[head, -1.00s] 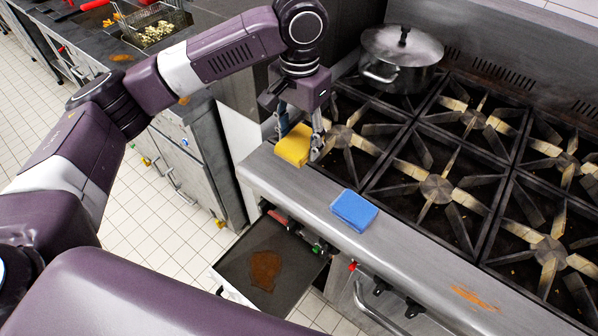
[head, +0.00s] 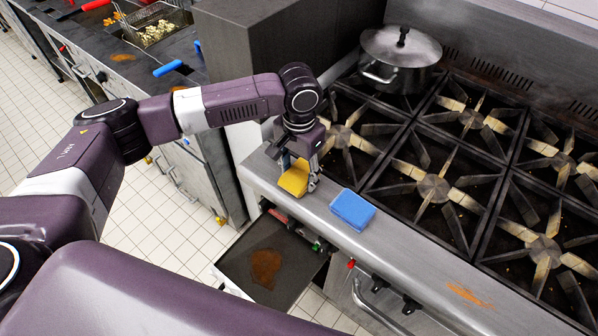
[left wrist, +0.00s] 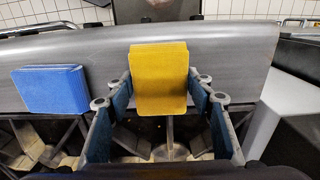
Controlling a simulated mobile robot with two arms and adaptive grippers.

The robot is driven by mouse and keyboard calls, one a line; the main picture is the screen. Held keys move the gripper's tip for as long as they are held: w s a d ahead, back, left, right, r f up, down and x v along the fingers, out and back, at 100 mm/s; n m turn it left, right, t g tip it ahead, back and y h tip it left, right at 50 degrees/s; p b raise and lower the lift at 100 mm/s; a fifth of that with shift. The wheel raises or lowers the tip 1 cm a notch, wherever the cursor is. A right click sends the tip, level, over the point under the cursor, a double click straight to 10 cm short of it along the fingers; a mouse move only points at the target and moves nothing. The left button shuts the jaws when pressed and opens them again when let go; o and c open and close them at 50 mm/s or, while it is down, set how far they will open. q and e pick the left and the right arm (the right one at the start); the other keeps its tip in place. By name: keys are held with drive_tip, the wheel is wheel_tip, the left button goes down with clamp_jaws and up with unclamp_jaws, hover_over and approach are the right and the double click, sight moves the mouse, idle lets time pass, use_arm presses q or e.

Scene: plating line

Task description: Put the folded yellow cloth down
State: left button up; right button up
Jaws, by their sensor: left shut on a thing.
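The folded yellow cloth (head: 293,179) is a small thick pad at the steel front ledge (head: 400,252) of the stove, near its left end. My left gripper (head: 300,172) points down and is shut on it. In the left wrist view the yellow cloth (left wrist: 159,78) sits between the two fingers of the left gripper (left wrist: 160,100), over the ledge (left wrist: 225,50). I cannot tell whether its underside touches the ledge. My right gripper is not in view.
A folded blue cloth (head: 352,209) lies on the ledge just right of the yellow one. Black burner grates (head: 435,187) lie behind, with a lidded pot (head: 400,60) at the back. An open drawer or tray (head: 290,283) with a brown stain sticks out below the ledge.

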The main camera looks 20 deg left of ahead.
sight(299, 175)
use_arm(q)
drive_tip(key=o, duration=1)
drive_tip(key=shift+f, duration=0.1)
drive_tip(key=shift+r, duration=0.25)
wheel_tip(299, 175, up, 12)
drive_tip(key=shift+f+b, duration=0.1)
drive_tip(key=shift+b, duration=1.05)
